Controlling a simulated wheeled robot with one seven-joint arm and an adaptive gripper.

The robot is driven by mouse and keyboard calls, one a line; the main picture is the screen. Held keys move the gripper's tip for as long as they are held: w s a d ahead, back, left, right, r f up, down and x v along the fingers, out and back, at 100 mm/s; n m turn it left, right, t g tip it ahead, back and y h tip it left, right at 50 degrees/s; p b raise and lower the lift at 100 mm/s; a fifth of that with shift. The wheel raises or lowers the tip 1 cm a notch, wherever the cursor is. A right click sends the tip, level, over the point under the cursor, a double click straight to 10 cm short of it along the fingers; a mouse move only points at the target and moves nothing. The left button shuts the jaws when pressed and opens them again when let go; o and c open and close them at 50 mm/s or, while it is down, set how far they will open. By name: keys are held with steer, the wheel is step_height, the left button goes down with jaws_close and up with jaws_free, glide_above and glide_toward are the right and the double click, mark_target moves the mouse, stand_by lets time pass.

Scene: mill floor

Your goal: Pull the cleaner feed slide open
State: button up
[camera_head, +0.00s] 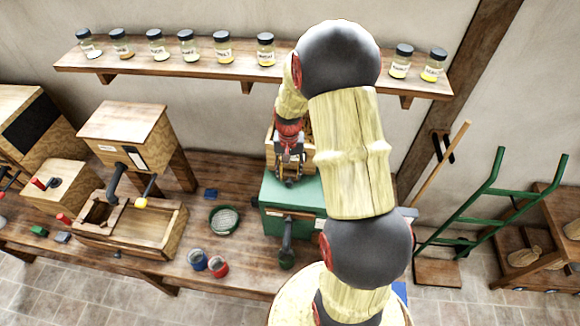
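A green machine (273,189) with a wooden hopper (271,148) on top stands on the bench, right of the middle. It may be the cleaner, but no label is readable. My gripper (288,180) is in front of the hopper, just above the green top. It is small in view, and I cannot tell whether its fingers are open or touching anything. No feed slide is clearly visible; the gripper and my arm cover part of the hopper and the machine's right side. A dark crank (287,243) hangs at the machine's front.
A round sieve (224,219), a blue cup (197,260) and a red cup (218,267) stand left of the machine. Further left are a wooden mill (124,124) and a wooden tray (172,238). A jar shelf (180,66) runs above. A green hand truck (470,215) stands right.

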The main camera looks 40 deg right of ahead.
mark_target(289, 181)
steer(key=shift+w+d+r, duration=0.15)
steer(key=shift+w+d, duration=0.2)
steer(key=shift+w, duration=0.2)
steer(key=shift+a+m, duration=0.1)
steer(key=shift+m, duration=0.2)
step_height(289, 181, down, 8)
steer(key=b, duration=0.4)
steer(key=shift+r, duration=0.1)
steer(key=shift+r, duration=0.1)
steer(key=shift+c, duration=1.4)
jaws_close()
